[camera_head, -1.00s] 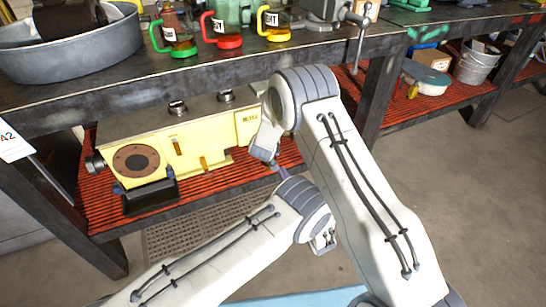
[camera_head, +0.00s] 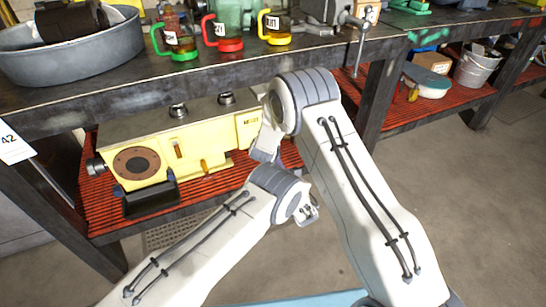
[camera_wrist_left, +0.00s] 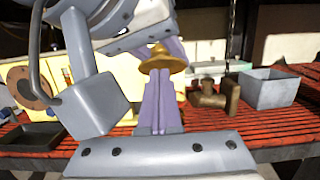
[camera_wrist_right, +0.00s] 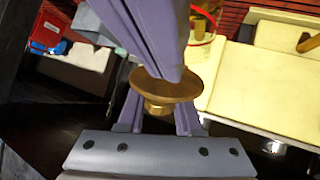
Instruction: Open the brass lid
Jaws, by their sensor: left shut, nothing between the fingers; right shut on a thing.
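The brass lid (camera_wrist_right: 188,91) is a round disc with a small knob, seen close up in the right wrist view. My right gripper (camera_wrist_right: 158,112) is shut on its knob. The lid also shows in the left wrist view (camera_wrist_left: 165,66), at the tips of my shut, empty left gripper (camera_wrist_left: 160,75). The left gripper's purple fingers (camera_wrist_right: 150,35) cross in front of the disc in the right wrist view; I cannot tell whether they touch it. In the head view both grippers and the lid are hidden behind my wrists.
A yellow machine (camera_head: 215,135) stands on the red lower shelf (camera_head: 100,205). A black tray (camera_head: 150,198) is before it. A grey bin (camera_wrist_left: 268,90) and a brown fitting (camera_wrist_left: 215,98) appear in the left wrist view. Mugs (camera_head: 222,30) and a basin (camera_head: 75,55) stand on the bench above.

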